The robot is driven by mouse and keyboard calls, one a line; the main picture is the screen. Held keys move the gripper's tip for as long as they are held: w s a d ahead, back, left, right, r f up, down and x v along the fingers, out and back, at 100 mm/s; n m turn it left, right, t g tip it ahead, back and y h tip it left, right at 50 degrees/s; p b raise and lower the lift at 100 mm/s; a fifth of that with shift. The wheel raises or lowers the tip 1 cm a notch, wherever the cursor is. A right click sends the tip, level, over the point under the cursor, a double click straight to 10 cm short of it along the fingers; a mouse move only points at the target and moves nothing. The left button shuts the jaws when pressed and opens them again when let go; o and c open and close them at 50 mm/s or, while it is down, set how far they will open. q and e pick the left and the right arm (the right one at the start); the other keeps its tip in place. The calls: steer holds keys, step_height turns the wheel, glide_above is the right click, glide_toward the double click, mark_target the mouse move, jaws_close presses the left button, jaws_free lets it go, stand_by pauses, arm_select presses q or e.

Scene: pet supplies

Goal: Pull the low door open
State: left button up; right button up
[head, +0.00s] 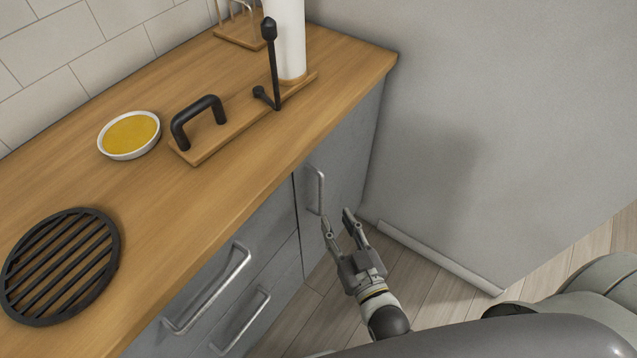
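The low door (348,150) is a grey cabinet front under the right end of the wooden counter, and it looks closed. Its silver vertical bar handle (321,190) is near its left edge. My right gripper (338,219) is just below and to the right of the handle in the picture. Its two fingers are spread apart with nothing between them. I cannot tell how far in depth it is from the handle; no contact shows. The lower part of the door is partly hidden by the gripper. My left gripper is not in view.
Drawers with silver handles (208,290) are left of the door. The counter (190,215) holds a black round grate (60,265), a white bowl (130,134) with yellow contents, and a wooden board with a black handle (197,118) and paper roll (287,40). A grey wall (500,120) stands right.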

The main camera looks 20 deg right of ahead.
mark_target(323, 186)
steer(key=shift+t, duration=0.3)
steer(key=w, duration=0.3)
steer(key=w+r, duration=0.1)
steer(key=w, duration=0.7)
steer(key=shift+a+r, duration=0.25)
steer(key=shift+r, duration=0.15)
steer(key=shift+c, duration=0.4)
jaws_close()
